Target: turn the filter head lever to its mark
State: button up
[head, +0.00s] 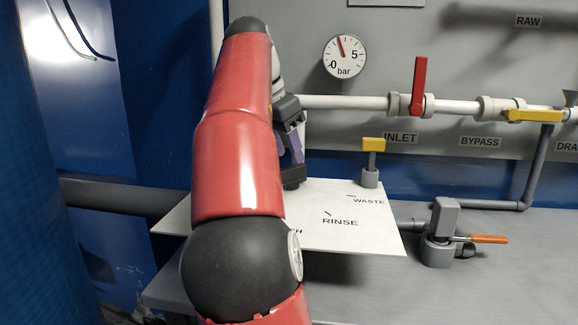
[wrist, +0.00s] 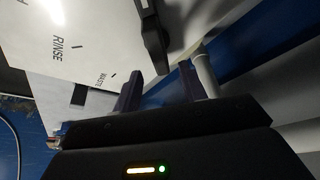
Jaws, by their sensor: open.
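A pale plate (head: 350,230) lies on the bench, printed RINSE and WASTE with short tick marks; a third label ending in H is mostly hidden by my arm. It also shows in the wrist view (wrist: 85,25). A dark lever-like part (wrist: 155,38) stands over the plate in the wrist view, just beyond my gripper; a dark block (head: 293,178) beside the fingers in the head view may be the same part. My gripper (wrist: 160,76) is open, its purple fingers apart with nothing clearly held between them. My arm hides the middle of the filter head.
A yellow-topped post (head: 372,157) stands at the plate's back right corner. A grey valve with an orange handle (head: 488,238) is on the right. A pipe with a red lever (head: 419,85) and a yellow lever (head: 533,115) runs behind. The bench front right is clear.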

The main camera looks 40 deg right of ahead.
aim_at(293, 166)
jog(key=b+x, duration=0.1)
jog(key=x, duration=0.4)
grip_shut()
